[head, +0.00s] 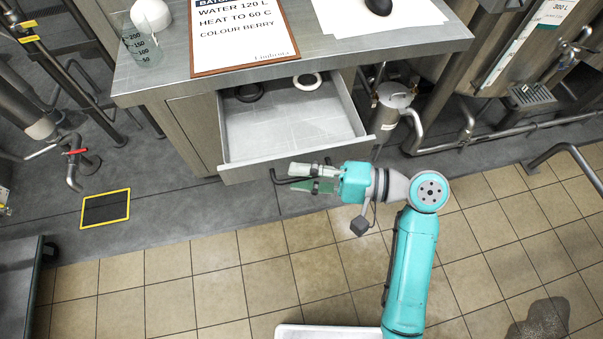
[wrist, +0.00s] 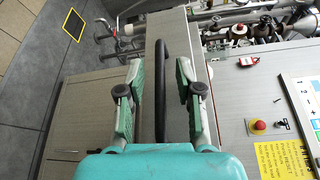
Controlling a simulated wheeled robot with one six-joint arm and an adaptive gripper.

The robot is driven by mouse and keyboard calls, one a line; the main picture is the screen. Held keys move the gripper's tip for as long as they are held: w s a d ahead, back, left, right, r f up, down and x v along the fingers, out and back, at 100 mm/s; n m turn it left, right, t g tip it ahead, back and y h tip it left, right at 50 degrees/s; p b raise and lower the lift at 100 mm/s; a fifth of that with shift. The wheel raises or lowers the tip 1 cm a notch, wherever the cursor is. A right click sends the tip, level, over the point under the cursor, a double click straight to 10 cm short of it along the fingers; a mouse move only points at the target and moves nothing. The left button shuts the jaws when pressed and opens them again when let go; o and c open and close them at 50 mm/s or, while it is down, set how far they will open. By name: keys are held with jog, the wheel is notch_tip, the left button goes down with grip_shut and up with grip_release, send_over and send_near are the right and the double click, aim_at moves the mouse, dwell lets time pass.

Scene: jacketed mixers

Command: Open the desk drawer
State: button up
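The desk drawer (head: 292,130) is pulled out from the grey metal desk (head: 190,125) in the head view, with its inside showing. A black ring (head: 248,92) and a white ring (head: 307,81) lie toward its back. The drawer's black bar handle (wrist: 160,90) runs between my fingers in the wrist view. My gripper (head: 294,180) is at the drawer front in the head view. Its green-padded fingers are open, one on each side of the handle, with a visible gap to it on both sides. The head view shows only part of the handle behind the fingers.
On the desk top are a clipboard (head: 240,35), a beaker (head: 141,45) and a black mouse-like object (head: 378,6). Pipes and a metal vessel (head: 392,105) stand right of the drawer. A yellow-edged floor plate (head: 105,208) is at left.

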jog(key=s+d, duration=0.1)
jog(key=d, duration=1)
jog(key=shift+d+r, duration=0.25)
jog(key=shift+r, duration=0.2)
jog(key=shift+s, duration=0.1)
notch_tip(320, 180, down, 11)
jog(key=a+m+t+h, duration=0.3)
jog(key=m+t+h, duration=0.1)
jog(key=m+t, duration=0.25)
jog(key=s+d+f+t+h, duration=0.3)
jog(key=s+d+f+h, duration=0.2)
jog(key=s+f+h, duration=0.35)
jog(key=s+d+n+t+h, duration=0.1)
jog(key=s+d+n+h, duration=0.3)
jog(key=s, duration=0.4)
jog(key=s+d+r+n+t, duration=0.2)
jog(key=s+r+n, duration=0.4)
jog(key=s+r, duration=0.2)
notch_tip(320, 180, up, 2)
jog(key=shift+s, duration=0.25)
